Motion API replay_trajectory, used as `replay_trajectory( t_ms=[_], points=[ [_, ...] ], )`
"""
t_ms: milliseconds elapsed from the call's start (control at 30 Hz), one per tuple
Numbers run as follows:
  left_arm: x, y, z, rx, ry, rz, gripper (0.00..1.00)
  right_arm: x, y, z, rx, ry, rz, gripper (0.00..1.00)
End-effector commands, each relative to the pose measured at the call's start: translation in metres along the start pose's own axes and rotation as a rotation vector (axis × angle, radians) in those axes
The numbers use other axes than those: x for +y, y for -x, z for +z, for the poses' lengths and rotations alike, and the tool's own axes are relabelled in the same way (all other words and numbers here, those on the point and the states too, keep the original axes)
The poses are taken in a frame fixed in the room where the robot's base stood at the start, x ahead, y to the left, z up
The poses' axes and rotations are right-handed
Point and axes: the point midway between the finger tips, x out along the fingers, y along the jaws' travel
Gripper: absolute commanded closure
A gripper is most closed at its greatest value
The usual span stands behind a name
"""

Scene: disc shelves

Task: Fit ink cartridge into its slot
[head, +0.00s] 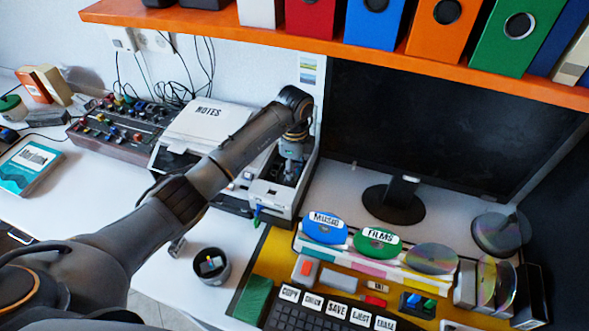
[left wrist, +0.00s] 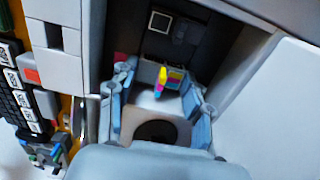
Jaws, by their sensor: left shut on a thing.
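The printer (head: 276,203) is a pale box with a dark open bay (left wrist: 190,28) on the desk. My left gripper (head: 291,168) reaches down into that bay from above. In the left wrist view, its two grey-blue fingers (left wrist: 158,92) are closed about a small light ink cartridge with yellow, magenta and cyan stripes (left wrist: 173,79). The cartridge is in front of the dark bay interior, apart from the back wall as far as I can see. In the head view the cartridge is hidden by the gripper. The slot itself is not clearly visible. My right gripper is not in view.
A monitor (head: 430,130) and disc stacks are to the right. An orange shelf (head: 340,52) with binders overhangs. A dark cup (head: 211,265) stands in front. Some white desk is clear at left.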

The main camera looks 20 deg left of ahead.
Motion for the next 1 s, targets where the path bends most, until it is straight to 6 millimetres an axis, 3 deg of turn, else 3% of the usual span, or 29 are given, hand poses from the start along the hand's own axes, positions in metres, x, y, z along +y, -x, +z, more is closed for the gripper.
replay_trajectory(
  t_ms=[67,100,200,667,833,1000],
  points=[
    [0.001,-0.006,0.001,-0.002,0.001,0.003,0.78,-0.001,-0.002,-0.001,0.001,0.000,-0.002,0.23],
    [0.001,-0.005,0.000,-0.001,0.001,0.003,0.42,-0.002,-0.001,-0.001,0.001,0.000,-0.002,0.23],
    [0.002,-0.006,0.000,-0.001,0.001,0.005,0.27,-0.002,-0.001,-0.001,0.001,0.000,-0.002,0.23],
    [0.001,-0.004,0.000,-0.001,0.001,0.003,0.27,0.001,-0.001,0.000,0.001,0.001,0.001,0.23],
    [0.000,0.011,0.000,0.000,0.000,-0.002,0.27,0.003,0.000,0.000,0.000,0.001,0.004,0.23],
    [-0.001,0.046,0.000,0.000,-0.001,-0.005,0.27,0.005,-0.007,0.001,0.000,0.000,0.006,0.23]
  ],
)
